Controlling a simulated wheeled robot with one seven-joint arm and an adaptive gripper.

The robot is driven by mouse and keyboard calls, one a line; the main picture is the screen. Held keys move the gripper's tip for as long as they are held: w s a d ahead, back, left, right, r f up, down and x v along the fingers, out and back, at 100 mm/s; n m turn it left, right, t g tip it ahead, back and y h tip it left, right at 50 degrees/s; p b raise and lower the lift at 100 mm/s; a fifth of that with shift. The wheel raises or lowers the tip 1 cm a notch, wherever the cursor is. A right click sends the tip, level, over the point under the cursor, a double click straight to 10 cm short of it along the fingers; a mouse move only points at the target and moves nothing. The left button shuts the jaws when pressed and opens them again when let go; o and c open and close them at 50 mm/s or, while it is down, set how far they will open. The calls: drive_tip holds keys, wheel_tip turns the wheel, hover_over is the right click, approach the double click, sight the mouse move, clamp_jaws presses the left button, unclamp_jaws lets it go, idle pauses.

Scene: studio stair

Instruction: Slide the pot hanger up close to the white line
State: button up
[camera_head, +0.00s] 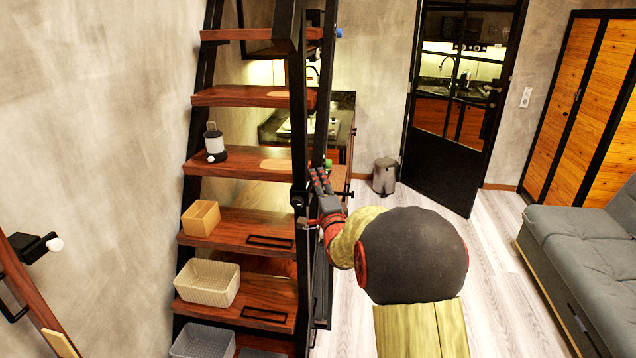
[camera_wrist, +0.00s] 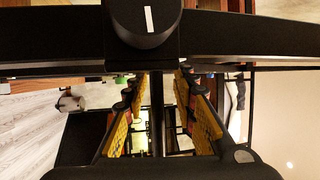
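A dark block with a short white line (camera_wrist: 149,19) sits at the top middle of the wrist view, on a wide black bar (camera_wrist: 250,38). My gripper (camera_wrist: 160,100) shows below it with its two yellow-padded fingers apart. A thin black upright bar (camera_wrist: 157,115) runs between the fingers, with a gap visible on both sides; I cannot tell how deep it lies. In the head view my gripper (camera_head: 319,182) is beside the black stair post (camera_head: 299,130), near a small black bracket (camera_head: 298,199). I cannot tell for certain which dark part is the pot hanger.
Wooden stair treads (camera_head: 245,161) hold a lantern (camera_head: 214,143), a tan box (camera_head: 201,218) and baskets (camera_head: 207,282). A kitchen counter (camera_head: 343,115) lies behind the stair. A bin (camera_head: 384,176) and a grey sofa (camera_head: 580,250) stand to the right, with open floor between.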

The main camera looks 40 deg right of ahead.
drive_tip(key=v, duration=1.2)
drive_tip(key=shift+f, duration=0.1)
idle(0.4)
